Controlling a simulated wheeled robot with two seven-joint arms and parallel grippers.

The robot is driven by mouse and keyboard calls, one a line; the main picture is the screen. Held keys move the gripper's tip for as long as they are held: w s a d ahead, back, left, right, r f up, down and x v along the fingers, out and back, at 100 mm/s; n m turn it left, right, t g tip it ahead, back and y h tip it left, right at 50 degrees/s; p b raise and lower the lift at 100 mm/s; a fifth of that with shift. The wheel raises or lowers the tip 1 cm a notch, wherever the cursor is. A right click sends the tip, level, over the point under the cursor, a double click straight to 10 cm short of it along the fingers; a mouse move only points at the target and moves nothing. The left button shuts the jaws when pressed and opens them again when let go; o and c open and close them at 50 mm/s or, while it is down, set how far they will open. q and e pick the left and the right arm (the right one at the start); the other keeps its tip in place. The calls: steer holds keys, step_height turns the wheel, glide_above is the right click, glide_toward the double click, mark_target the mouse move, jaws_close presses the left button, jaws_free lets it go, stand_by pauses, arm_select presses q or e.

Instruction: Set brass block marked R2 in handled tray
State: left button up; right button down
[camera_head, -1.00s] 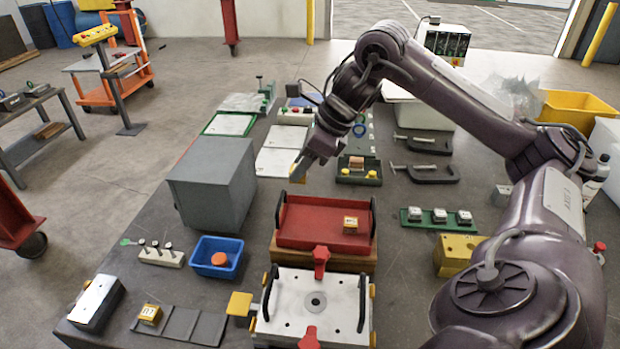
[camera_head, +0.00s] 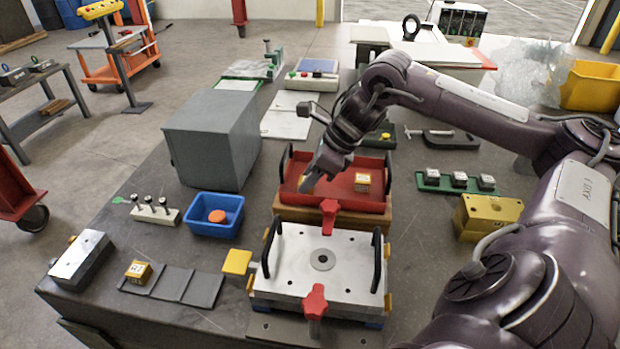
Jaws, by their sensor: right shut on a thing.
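The handled tray (camera_head: 335,205) is red with black handles at its two ends, and stands behind a metal mould plate. A brass block (camera_head: 362,182) with a pale label sits in its right part. My right gripper (camera_head: 308,184) is low over the left part of the tray, shut on a small brass-coloured block that the fingers mostly hide. I cannot read its mark or tell whether it touches the tray floor. Another brass block (camera_head: 138,271) with a label too small to read surely sits on a dark grey strip at the front left. My left gripper is not in view.
The mould plate (camera_head: 290,265) has black handles and red star knobs (camera_head: 314,300). A grey box (camera_head: 212,140), a blue bin (camera_head: 214,228) with an orange thing, and a yellow block (camera_head: 487,215) stand around.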

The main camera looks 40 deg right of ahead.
steer(key=c, duration=1.1)
jaws_free()
steer(key=shift+f, duration=0.15)
steer(key=shift+o, duration=0.2)
steer(key=b+v, duration=0.1)
steer(key=v, duration=1.1)
step_height(320, 180, up, 9)
steer(key=p, duration=0.8)
